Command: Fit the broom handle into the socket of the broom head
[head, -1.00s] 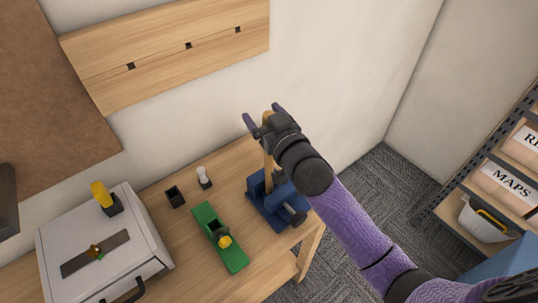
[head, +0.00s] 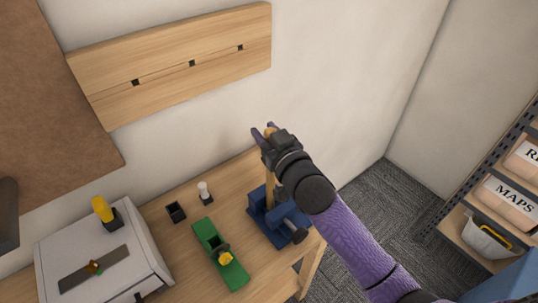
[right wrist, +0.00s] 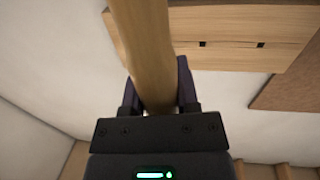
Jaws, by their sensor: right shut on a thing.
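My right gripper (head: 265,134) is shut on the wooden broom handle (head: 270,186), which stands roughly upright. In the right wrist view the handle (right wrist: 146,45) passes between the two fingers. In the head view the handle's lower part goes down to the blue vise (head: 268,232) on the bench. Its lower end is hidden by the vise and my arm. I cannot make out the broom head or its socket, so I cannot tell whether the handle is in it. My left gripper is not in view.
On the bench (head: 188,268) are a green hand plane (head: 218,255), a small black holder (head: 176,212), a white-topped item (head: 204,192) and a grey case (head: 140,253). A slotted wooden board (head: 175,62) is on the wall. Shelves (head: 475,215) stand at right.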

